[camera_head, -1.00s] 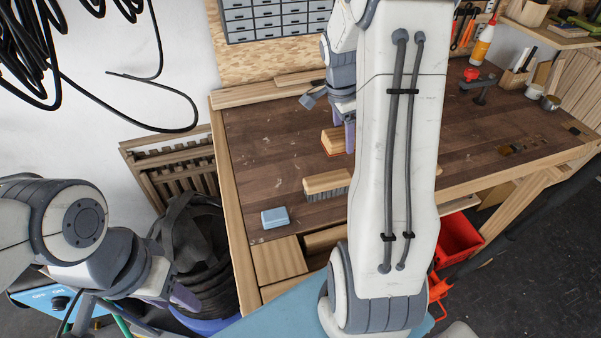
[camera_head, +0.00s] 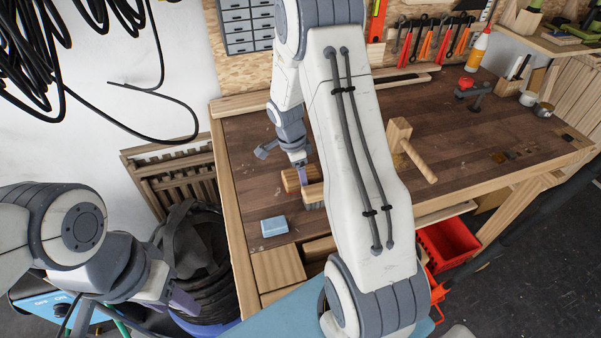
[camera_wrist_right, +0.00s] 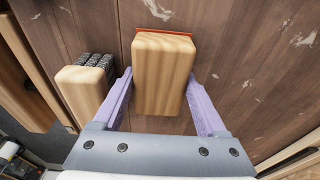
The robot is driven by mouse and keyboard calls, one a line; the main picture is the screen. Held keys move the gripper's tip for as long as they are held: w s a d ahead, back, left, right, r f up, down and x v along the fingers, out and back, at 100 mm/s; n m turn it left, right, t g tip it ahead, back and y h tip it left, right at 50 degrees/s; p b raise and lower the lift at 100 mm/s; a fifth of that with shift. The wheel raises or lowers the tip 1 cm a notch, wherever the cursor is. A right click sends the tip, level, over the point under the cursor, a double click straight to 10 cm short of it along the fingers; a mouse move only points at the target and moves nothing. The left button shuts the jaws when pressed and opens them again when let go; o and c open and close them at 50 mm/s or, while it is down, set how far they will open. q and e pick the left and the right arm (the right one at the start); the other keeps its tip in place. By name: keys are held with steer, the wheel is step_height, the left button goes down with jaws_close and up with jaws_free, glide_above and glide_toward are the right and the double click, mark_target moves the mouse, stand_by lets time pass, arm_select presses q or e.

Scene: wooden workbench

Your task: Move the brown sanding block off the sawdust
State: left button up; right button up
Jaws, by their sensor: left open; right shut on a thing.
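The brown sanding block (camera_head: 291,179) is a light wooden block with a red-orange underside. It also shows in the right wrist view (camera_wrist_right: 162,70). My right gripper (camera_head: 304,172) is shut on it, with one purple finger along each side. I cannot tell whether the block touches the bench top or is just above it. Pale sawdust flecks lie on the dark bench top in the right wrist view (camera_wrist_right: 240,106), right of the block. My left gripper (camera_head: 174,300) is open and empty, low at the left, away from the bench.
A wooden brush (camera_head: 313,193) with dark bristles lies close beside the block, partly hidden by my right arm. A blue block (camera_head: 274,226) lies near the bench's front left. Open bench top (camera_head: 245,150) is left of my right gripper.

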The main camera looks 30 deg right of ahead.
mark_target(294, 175)
steer(key=shift+f, duration=0.15)
steer(key=o, duration=1.4)
step_height(294, 175, up, 12)
steer(key=a+b, duration=0.1)
steer(key=a, duration=0.1)
steer(key=s+a+r+n+y, duration=0.1)
steer(key=s+a+r+n, duration=0.15)
steer(key=a+n, duration=0.45)
steer(key=s+a+r+n, duration=0.1)
steer(key=s+a+n, duration=0.35)
steer(key=a, duration=0.45)
steer(key=s+a+n, duration=0.3)
steer(key=s+n, duration=0.2)
steer(key=s+a+n+y, duration=0.1)
steer(key=s+a+n, duration=0.2)
steer(key=s+n, duration=0.3)
steer(key=s+a+n, duration=0.3)
steer(key=s+n, duration=0.2)
steer(key=n, duration=0.1)
steer(key=shift+s+y, duration=0.4)
